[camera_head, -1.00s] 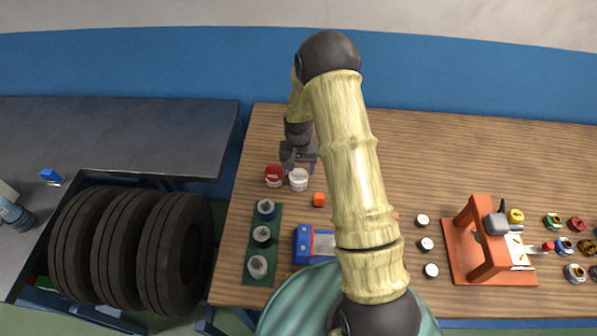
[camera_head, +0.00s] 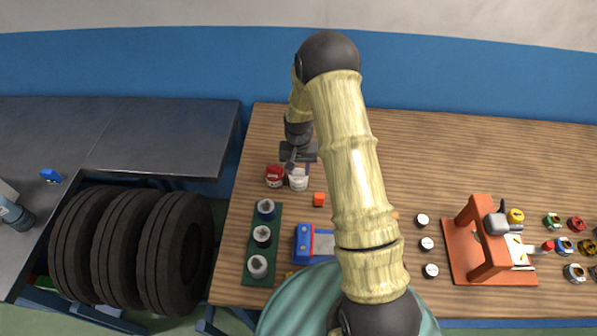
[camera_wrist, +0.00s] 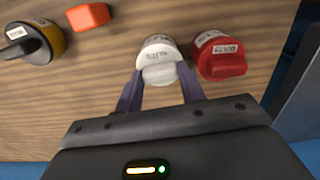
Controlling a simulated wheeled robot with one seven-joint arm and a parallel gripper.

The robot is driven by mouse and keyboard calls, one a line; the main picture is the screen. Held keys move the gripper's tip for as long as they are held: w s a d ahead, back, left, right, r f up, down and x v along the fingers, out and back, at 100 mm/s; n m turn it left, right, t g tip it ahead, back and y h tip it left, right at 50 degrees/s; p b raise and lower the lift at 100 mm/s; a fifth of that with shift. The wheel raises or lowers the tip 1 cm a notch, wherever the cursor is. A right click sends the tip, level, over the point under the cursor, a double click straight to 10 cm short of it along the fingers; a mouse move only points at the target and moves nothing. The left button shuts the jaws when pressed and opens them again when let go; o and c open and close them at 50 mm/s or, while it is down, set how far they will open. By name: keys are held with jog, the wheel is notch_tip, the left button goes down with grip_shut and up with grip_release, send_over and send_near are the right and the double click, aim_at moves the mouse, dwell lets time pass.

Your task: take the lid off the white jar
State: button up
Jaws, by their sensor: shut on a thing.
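The white jar (camera_wrist: 158,47) stands on the wooden table, with its labelled side toward the top of the wrist view. It also shows in the head view (camera_head: 299,183), just below my gripper. Its white lid (camera_wrist: 160,73) is between the two purple fingers of my gripper (camera_wrist: 160,80). The fingers are shut on the lid, one on each side. The lid looks in line with the jar; I cannot tell whether there is a gap between them. In the head view my gripper (camera_head: 299,166) partly covers the jar's top.
A red jar (camera_wrist: 217,52) stands close beside the white jar, also visible in the head view (camera_head: 274,176). An orange block (camera_head: 319,199) and a green board (camera_head: 262,245) with several round parts lie nearby. The table behind my gripper is clear.

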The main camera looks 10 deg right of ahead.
aim_at(299, 170)
jog(key=shift+r, duration=0.1)
notch_tip(299, 170, up, 10)
jog(key=b, duration=0.2)
jog(key=shift+b, duration=0.35)
dwell(0.5)
